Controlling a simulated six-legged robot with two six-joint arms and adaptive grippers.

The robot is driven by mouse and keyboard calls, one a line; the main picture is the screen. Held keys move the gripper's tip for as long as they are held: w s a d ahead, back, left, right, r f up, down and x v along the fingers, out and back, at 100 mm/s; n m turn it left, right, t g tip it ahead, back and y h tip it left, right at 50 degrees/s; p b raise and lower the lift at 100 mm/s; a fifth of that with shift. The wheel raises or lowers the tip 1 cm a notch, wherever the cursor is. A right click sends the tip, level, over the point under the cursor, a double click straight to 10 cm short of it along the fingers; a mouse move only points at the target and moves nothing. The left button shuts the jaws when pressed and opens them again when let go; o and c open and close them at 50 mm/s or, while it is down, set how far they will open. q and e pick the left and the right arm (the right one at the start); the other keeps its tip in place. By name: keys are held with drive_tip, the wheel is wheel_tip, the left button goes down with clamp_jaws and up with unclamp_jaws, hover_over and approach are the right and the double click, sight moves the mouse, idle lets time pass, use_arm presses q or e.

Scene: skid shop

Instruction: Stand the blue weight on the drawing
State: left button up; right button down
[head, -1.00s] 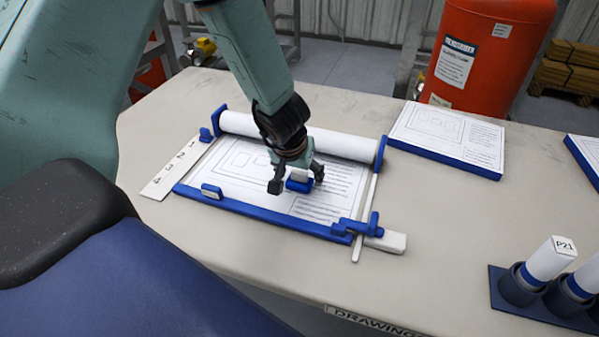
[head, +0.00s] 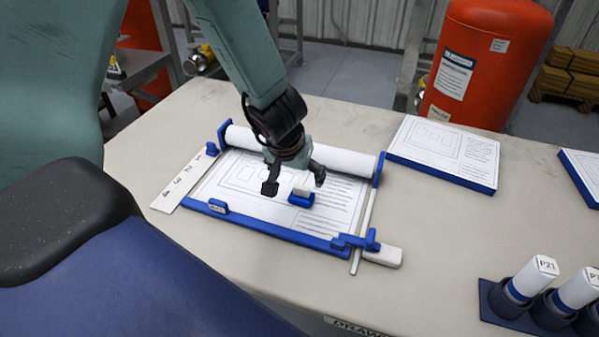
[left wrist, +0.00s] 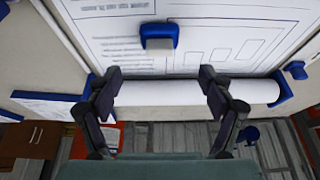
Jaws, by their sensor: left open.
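The blue weight (head: 301,198), with a pale block on top, stands upright on the drawing (head: 250,182), right of the sheet's middle. It also shows in the left wrist view (left wrist: 159,37), beyond the fingertips. The drawing lies in a blue-edged frame on the table. My left gripper (head: 294,182) is open and empty, above the drawing and apart from the weight. In the left wrist view its two fingers (left wrist: 160,76) are spread wide, with the white roll between them. My right gripper is not in view.
A white paper roll (head: 310,150) lies along the frame's far side. A numbered strip (head: 185,180) is at its left, a blue clamp (head: 355,243) at its near right corner. A drawing pad (head: 445,155) lies to the right, and a holder with rolled tubes (head: 530,280) at front right.

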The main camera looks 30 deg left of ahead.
use_arm(q)
drive_tip(key=shift+p+v, duration=1)
drive_tip(key=shift+v, duration=1.1)
drive_tip(key=shift+c, duration=0.3)
